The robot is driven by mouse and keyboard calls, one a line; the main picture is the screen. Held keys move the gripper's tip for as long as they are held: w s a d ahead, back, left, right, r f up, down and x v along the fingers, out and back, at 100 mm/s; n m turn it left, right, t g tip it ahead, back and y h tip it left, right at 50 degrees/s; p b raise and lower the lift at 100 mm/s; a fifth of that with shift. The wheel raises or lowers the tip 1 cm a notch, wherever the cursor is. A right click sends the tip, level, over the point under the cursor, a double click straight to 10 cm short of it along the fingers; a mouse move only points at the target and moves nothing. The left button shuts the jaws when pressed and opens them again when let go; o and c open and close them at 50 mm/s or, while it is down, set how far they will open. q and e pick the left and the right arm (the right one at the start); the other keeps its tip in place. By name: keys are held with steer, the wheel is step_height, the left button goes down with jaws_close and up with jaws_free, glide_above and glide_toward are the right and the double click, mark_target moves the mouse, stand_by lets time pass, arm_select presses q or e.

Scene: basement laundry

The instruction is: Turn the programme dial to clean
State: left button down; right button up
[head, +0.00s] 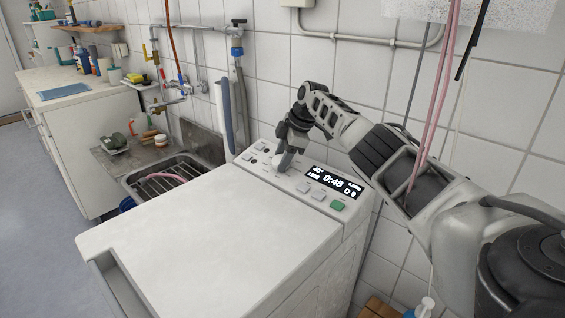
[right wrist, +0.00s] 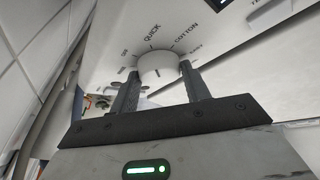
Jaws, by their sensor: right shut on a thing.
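The white programme dial (right wrist: 158,66) sits on the washing machine's control panel (right wrist: 205,48). My right gripper (right wrist: 160,80) is shut on the dial, with one dark finger on each side of it. Labels around the dial include QUICK and COTTON; others are too small or angled to read, and I cannot tell exactly where the dial points. In the head view my right gripper (head: 284,161) reaches down onto the panel and hides most of the dial. The display (head: 334,182) beside it is lit and reads 0:48. My left gripper is not in view.
The white machine top (head: 205,225) is bare. A green button (head: 337,205) and pale buttons lie right of the dial. A metal sink (head: 168,177) is left of the machine. A tiled wall stands behind.

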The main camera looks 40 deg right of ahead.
steer(key=o, duration=1)
steer(key=v, duration=1.6)
steer(key=shift+s, duration=0.1)
steer(key=shift+c, duration=0.2)
